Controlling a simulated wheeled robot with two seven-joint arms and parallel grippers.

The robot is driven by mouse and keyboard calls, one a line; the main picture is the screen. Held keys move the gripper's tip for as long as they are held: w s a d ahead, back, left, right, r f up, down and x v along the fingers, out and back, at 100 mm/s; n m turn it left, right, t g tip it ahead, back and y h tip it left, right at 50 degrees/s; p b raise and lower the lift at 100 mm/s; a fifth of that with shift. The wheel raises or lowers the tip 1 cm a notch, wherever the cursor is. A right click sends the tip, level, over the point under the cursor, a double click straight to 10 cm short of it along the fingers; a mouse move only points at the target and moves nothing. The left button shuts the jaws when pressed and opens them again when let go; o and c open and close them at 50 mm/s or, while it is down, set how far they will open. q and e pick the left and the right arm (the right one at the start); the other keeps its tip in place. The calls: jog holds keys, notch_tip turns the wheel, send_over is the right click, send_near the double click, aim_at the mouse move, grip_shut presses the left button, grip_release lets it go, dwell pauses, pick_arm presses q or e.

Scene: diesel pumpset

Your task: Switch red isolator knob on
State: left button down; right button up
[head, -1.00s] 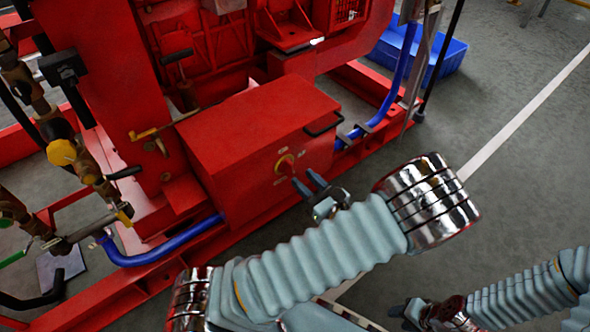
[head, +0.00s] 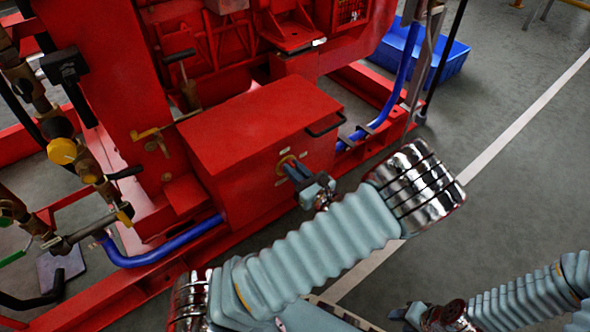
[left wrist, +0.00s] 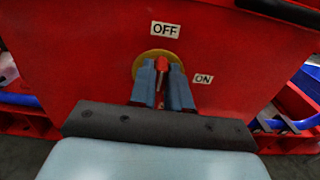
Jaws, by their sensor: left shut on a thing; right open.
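The red isolator knob (left wrist: 161,64) sits on a round yellow plate (left wrist: 141,73) on the front of a red box (head: 245,185). In the left wrist view it points up toward the OFF label (left wrist: 165,30); the ON label (left wrist: 203,79) is to the right. My left gripper (head: 292,169) is shut on the knob, with one blue-grey finger on each side of it; the fingers also show in the left wrist view (left wrist: 162,75). In the head view the knob is hidden behind the fingers. My right gripper (head: 402,314) is at the bottom, away from the box, open.
A dark handle (head: 325,126) sticks out from the box beside the knob. A blue hose (head: 165,257) runs along the frame at left. Pipes and valves (head: 85,165) stand further left. A blue crate (head: 440,58) is on the floor behind. The floor at right is clear.

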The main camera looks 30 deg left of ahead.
pick_arm(q)
jog(key=shift+r+m+p, duration=0.2)
jog(key=shift+m+p, duration=0.4)
jog(key=shift+p, duration=0.35)
jog(key=shift+w+d+f+m+p, duration=0.1)
jog(key=shift+w+f+m+p, duration=0.2)
jog(key=shift+m+p, duration=2)
jog(key=shift+w+d+f+m+p, duration=0.2)
jog(key=shift+m+p, duration=1.05)
jog(key=shift+m, duration=1.9)
jog(key=shift+w+a+f+m+p, duration=0.1)
jog(key=shift+w+f+m+p, duration=0.2)
jog(key=shift+m+p, duration=2)
jog(key=shift+m+b, duration=0.5)
jog(key=shift+m, duration=0.05)
jog(key=shift+f, duration=0.1)
jog(key=c, duration=1.2)
grip_release()
jog(key=shift+o, duration=0.2)
